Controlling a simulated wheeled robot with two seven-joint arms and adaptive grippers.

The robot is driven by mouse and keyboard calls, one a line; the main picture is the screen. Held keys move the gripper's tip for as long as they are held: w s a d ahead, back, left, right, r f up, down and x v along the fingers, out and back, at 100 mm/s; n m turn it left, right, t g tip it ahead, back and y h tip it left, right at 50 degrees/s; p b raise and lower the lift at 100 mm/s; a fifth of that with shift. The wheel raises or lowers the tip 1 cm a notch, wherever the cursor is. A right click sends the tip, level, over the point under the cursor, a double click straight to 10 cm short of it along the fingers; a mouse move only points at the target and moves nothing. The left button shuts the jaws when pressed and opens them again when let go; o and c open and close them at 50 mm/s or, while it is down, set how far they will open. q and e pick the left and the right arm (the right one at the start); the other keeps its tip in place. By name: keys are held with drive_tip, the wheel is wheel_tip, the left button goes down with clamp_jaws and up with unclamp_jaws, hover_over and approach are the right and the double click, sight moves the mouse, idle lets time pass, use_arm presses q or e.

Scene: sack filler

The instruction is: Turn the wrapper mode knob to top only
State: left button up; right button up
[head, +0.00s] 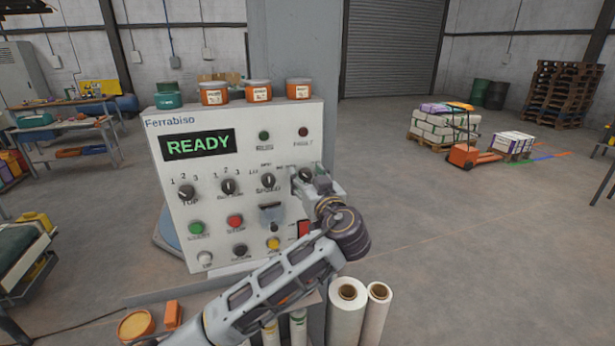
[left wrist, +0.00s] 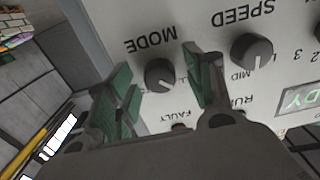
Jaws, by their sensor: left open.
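In the head view the knob (head: 304,175) is at the panel's right edge, partly covered by my left gripper (head: 313,177). My left gripper (left wrist: 158,70) is open, with one green-padded finger on each side of the knob. Gaps show between the pads and the knob. Most position labels around the knob are hidden, and its exact setting is hard to read. My right gripper is not in view.
The speed knob (left wrist: 251,52) sits beside the mode knob. The panel's display (head: 198,145) reads READY. Several orange jars (head: 258,90) stand on top of the panel. White rolls (head: 347,310) stand below at the right.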

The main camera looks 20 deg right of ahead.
use_arm(q)
drive_tip(key=c, duration=1)
drive_tip(key=shift+c, duration=0.2)
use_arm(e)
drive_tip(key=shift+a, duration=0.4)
